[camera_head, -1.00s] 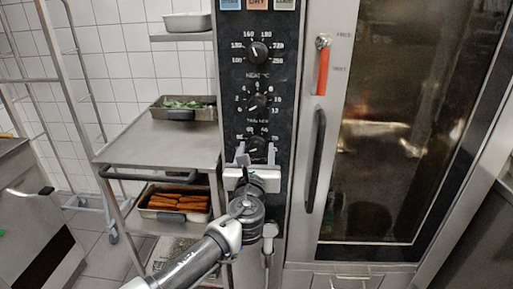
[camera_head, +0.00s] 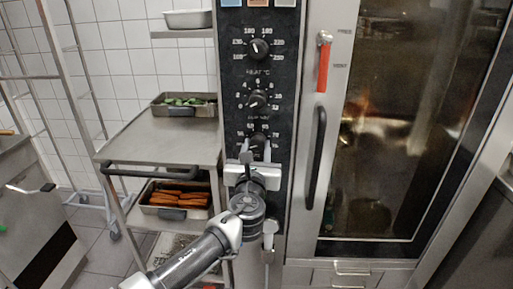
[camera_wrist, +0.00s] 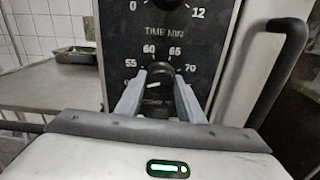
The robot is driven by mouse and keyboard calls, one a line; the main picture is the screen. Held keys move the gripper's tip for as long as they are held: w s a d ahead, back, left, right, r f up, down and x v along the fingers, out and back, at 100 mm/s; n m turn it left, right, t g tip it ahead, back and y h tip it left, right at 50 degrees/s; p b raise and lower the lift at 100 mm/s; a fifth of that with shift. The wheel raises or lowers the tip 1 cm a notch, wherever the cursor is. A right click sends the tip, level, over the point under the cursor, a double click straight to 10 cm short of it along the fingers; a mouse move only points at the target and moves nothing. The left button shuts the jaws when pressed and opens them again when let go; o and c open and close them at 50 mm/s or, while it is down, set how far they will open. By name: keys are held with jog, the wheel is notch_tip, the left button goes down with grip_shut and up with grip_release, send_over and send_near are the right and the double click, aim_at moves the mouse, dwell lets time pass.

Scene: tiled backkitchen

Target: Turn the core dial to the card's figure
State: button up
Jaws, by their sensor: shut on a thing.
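The core dial (camera_head: 258,140) is the lowest of three black knobs on the oven's dark control panel. In the wrist view the dial (camera_wrist: 158,76) has a short white mark on its face, and the figures 55, 60, 65 and 70 show around its top. The mark slants, and I cannot tell which figure it lines up with. My gripper (camera_wrist: 158,92) has one grey finger on each side of the dial and is shut on it. In the head view my gripper (camera_head: 257,151) covers the dial's lower part. I see no card with a figure.
The time dial (camera_head: 257,99) and heat dial (camera_head: 258,49) sit above. A dark door handle (camera_head: 316,158) and a red lever (camera_head: 323,65) are close on the right. A steel trolley (camera_head: 150,148) with food trays stands on the left.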

jog(key=m, duration=0.2)
jog(key=m+p, duration=0.1)
jog(key=m, duration=0.2)
jog(key=shift+w+r, duration=0.1)
jog(key=shift+r, duration=0.1)
jog(key=m, duration=0.9)
jog(key=shift+r+p, duration=0.1)
jog(key=shift+p, duration=0.3)
jog(key=m, duration=0.4)
jog(key=shift+m, duration=0.3)
jog(key=m, duration=0.4)
jog(key=shift+d+r+m, duration=0.1)
jog(key=shift+m, duration=0.2)
jog(key=m, duration=0.3)
jog(key=shift+w+m, duration=0.1)
jog(key=shift+m, duration=0.2)
jog(key=m+b, duration=0.1)
jog(key=m, duration=0.3)
jog(key=shift+d+m+b, duration=0.15)
jog(key=shift+m+b, duration=0.15)
jog(key=shift+b, duration=0.1)
jog(key=shift+m+b, duration=1.2)
jog(key=shift+m, duration=0.7)
